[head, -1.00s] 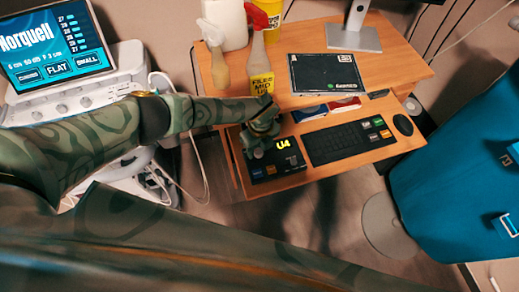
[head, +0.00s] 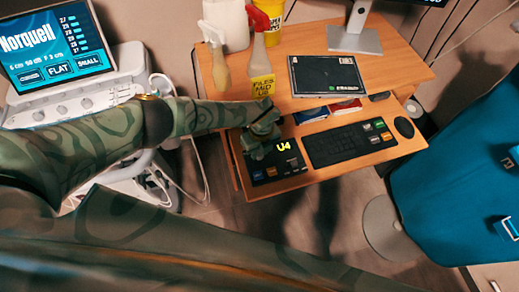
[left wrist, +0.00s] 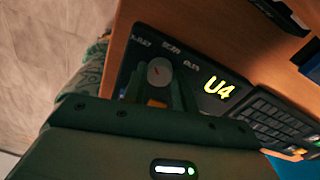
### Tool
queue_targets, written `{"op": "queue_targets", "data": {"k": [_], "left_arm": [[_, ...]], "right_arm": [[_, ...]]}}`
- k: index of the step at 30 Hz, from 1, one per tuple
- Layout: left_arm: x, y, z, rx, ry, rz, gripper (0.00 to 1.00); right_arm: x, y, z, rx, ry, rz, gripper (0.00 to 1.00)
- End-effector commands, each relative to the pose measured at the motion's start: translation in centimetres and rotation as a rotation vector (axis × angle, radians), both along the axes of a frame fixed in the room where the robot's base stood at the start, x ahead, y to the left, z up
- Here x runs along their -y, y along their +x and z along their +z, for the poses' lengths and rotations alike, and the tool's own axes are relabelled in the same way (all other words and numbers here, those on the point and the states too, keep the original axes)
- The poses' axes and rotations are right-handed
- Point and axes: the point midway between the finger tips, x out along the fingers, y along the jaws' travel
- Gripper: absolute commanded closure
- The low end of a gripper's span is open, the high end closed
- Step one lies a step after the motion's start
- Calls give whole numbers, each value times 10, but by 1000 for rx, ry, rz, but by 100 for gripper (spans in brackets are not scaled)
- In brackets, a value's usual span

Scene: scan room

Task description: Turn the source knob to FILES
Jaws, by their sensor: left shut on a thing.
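A black control box (head: 285,163) lies at the left of the pull-out shelf, its yellow display reading U4. It also shows in the left wrist view (left wrist: 190,61). The pale round source knob (left wrist: 158,72) has a small red mark and sits between my fingers in the left wrist view. Small white labels are printed around the knob, too blurred to read surely. My left gripper (head: 256,150) is over the left part of the box, shut on the knob and hiding it in the head view. My right gripper is not in view.
A keyboard (head: 350,143) and a mouse (head: 403,127) lie right of the box. Spray bottles (head: 216,55) are behind. A scanner (head: 60,50) stands left, a teal chair (head: 450,200) right.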

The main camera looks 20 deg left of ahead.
Motion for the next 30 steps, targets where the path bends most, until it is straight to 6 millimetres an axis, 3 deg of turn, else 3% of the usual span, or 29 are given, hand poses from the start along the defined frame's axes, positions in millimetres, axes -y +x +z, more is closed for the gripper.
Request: {"op": "queue_targets", "data": {"k": [30], "left_arm": [[0, -1, 0, 1, 2, -905, 95]], "right_arm": [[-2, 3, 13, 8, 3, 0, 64]]}}
